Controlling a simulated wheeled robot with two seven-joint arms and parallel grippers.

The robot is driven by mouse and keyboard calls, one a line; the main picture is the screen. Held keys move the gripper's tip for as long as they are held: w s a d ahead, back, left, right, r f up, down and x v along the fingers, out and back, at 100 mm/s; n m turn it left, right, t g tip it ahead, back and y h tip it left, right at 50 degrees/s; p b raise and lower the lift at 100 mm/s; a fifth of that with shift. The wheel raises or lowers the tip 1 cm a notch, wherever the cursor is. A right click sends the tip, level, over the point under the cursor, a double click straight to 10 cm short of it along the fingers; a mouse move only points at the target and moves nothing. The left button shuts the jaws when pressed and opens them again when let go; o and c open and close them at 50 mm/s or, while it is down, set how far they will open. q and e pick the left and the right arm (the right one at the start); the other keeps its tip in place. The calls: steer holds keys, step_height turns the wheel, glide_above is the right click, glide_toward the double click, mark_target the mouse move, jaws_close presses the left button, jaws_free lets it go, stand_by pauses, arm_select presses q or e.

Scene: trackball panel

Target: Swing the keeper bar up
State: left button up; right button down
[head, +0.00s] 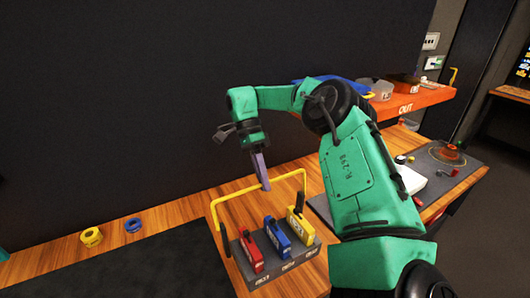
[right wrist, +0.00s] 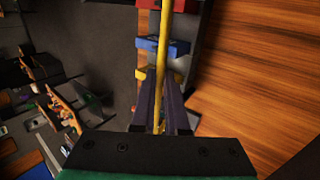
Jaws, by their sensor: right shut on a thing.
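The yellow keeper bar (head: 235,194) is a U-shaped bar standing up over a dark grey rack (head: 288,268). Its crosspiece is above the rack, toward its back side. The rack holds a red block (head: 251,252), a blue block (head: 277,236) and a yellow block (head: 300,226) in a row. My right gripper (head: 265,186) points down from above and is shut on the crosspiece near its middle. In the right wrist view the bar (right wrist: 163,45) runs between the two fingers of the gripper (right wrist: 163,88). My left gripper is not in view.
A yellow ring (head: 91,237) and a blue ring (head: 133,225) lie on the wooden table to the left. A dark mat (head: 130,268) covers the front left. An orange shelf marked OUT (head: 415,104) stands at the back right.

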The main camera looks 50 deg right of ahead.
steer(key=shift+w+d+r, duration=0.1)
steer(key=shift+w, duration=0.1)
steer(key=c, duration=1)
jaws_free()
steer(key=shift+o, duration=0.4)
steer(key=shift+w+d+f, duration=0.3)
steer(key=shift+w, duration=0.25)
steer(key=shift+s+a, duration=0.1)
steer(key=shift+s, duration=0.15)
steer(key=shift+r, duration=0.1)
